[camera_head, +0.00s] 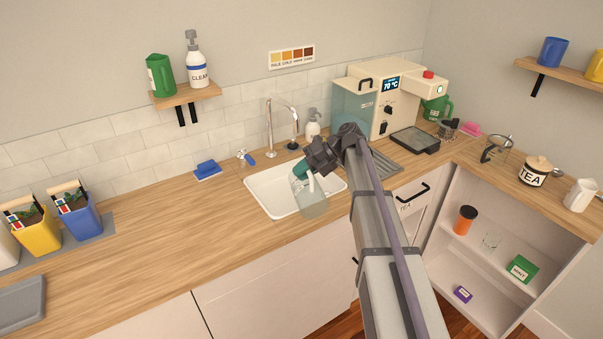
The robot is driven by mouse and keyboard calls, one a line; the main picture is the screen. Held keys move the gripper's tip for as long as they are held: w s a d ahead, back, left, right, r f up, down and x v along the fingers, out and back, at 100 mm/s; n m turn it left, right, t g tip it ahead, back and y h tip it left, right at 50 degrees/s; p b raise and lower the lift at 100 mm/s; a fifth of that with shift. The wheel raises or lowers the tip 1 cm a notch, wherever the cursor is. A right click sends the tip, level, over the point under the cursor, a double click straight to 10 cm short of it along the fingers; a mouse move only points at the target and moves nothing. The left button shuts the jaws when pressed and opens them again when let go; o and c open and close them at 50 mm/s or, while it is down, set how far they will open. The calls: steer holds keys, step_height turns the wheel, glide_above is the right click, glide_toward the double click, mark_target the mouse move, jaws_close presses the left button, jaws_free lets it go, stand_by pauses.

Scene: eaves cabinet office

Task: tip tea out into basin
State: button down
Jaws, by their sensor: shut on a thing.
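The white basin (268,197) is set into the wooden counter. My gripper (306,166) is above its right part, shut on a see-through vessel (314,203) with a teal part at the top. The vessel hangs over the basin's front right rim in the picture. A pale strip shows on or in it. My gripper and wrist hide some of it, and I cannot tell its exact tilt or whether tea is inside.
A tap (270,130) rises behind the basin. A blue sponge (207,169) lies left of it, and a soap bottle (313,130) stands behind.

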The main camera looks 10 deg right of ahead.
steer(key=shift+w+r+m+g+p, duration=0.3)
steer(key=shift+w+r+g, duration=0.1)
steer(key=shift+w, duration=0.25)
stand_by(0.5)
